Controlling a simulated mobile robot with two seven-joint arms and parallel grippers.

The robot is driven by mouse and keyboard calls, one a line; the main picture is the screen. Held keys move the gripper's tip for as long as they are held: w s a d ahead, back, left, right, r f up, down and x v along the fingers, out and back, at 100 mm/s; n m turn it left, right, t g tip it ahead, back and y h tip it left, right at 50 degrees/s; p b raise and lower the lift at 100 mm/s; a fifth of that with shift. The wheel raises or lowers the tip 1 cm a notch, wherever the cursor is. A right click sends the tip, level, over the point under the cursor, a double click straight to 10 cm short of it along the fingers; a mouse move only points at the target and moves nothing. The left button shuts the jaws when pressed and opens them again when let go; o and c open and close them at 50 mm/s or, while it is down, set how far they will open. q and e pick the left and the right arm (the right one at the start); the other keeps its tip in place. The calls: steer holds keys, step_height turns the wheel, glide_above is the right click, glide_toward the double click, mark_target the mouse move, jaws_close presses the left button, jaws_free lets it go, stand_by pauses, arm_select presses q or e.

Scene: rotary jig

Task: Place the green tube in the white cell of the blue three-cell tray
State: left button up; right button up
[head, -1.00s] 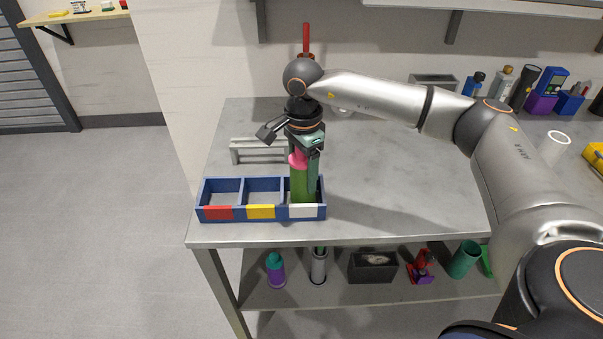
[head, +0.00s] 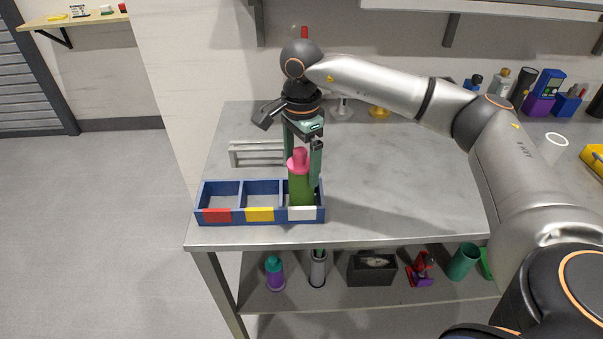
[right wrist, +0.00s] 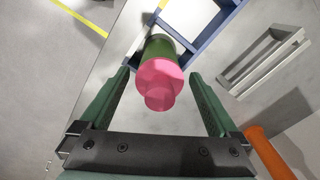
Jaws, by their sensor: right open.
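The green tube (head: 300,184) with a pink cap stands upright in the right-hand cell of the blue three-cell tray (head: 262,218), the cell with the white front label (head: 302,213). My right gripper (head: 303,158) is above the tray, open, its fingers on either side of the tube's upper part. In the right wrist view the pink cap (right wrist: 160,82) lies between the spread fingers (right wrist: 160,95), with a gap on both sides. The tube's base is hidden behind the tray's front wall. My left gripper is not in view.
The tray's red-labelled (head: 217,215) and yellow-labelled (head: 260,213) cells are empty. A grey rack (head: 256,153) stands behind the tray. Several items stand on the lower shelf and at the back right.

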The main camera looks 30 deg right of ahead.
step_height(320, 180, up, 9)
steer(key=shift+f, duration=0.2)
stand_by(0.6)
